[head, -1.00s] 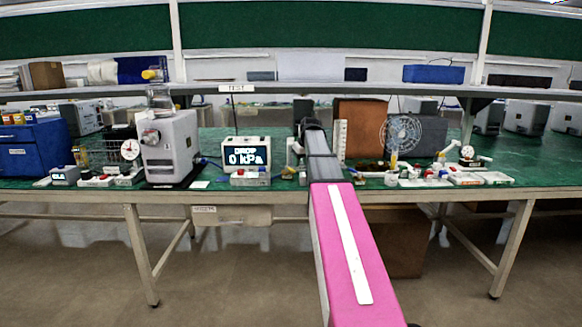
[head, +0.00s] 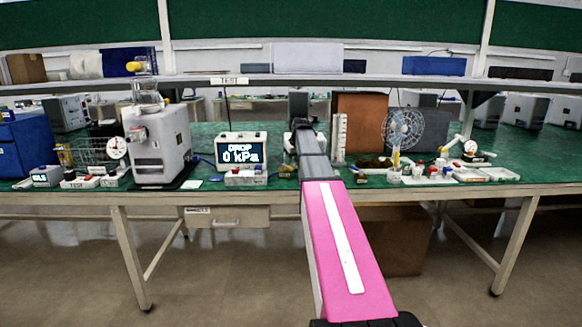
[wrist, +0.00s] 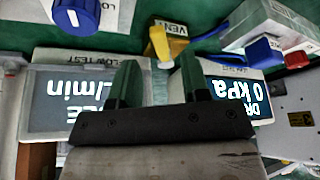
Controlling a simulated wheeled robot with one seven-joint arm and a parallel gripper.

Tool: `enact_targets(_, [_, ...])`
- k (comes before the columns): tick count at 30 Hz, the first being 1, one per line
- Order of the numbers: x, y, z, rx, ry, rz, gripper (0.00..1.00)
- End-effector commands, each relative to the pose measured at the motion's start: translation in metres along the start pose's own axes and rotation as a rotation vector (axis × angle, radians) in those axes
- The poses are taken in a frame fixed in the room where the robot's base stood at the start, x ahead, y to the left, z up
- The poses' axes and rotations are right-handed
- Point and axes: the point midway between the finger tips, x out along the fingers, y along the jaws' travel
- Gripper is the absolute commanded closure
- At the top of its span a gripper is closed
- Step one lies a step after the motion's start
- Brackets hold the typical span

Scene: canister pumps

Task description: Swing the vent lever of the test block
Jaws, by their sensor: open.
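In the wrist view, a yellow vent lever (wrist: 160,44) stands out beside a tan label (wrist: 172,29) reading VENT. My gripper (wrist: 160,78) is open and empty. Its two dark fingers point toward the lever, which shows between and beyond them, apart from both as far as I can tell. In the head view, my own arm reaches over the bench and hides my fingertips. A small yellow part shows just left of the arm (head: 288,168); I cannot tell whether it is the lever.
A display reading DROP 0 kPa (head: 241,152) stands left of my arm, beside a grey pump (head: 160,145). A white upright scale (head: 339,138) stands right of the arm.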

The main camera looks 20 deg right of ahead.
Motion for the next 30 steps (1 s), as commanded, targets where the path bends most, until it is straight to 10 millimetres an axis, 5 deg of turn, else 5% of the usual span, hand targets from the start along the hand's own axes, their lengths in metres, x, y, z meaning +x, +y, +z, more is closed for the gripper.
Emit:
enact_targets(7, [0.03,0.0,0.0,0.0,-0.001,0.0,0.57])
enact_targets(19, [0.036,0.0,0.0,0.0,0.0,0.0,0.57])
enact_targets(23, [0.036,0.0,0.0,0.0,0.0,0.0,1.0])
enact_targets(30, [0.036,-0.001,0.0,0.004,-0.001,0.002,1.0])
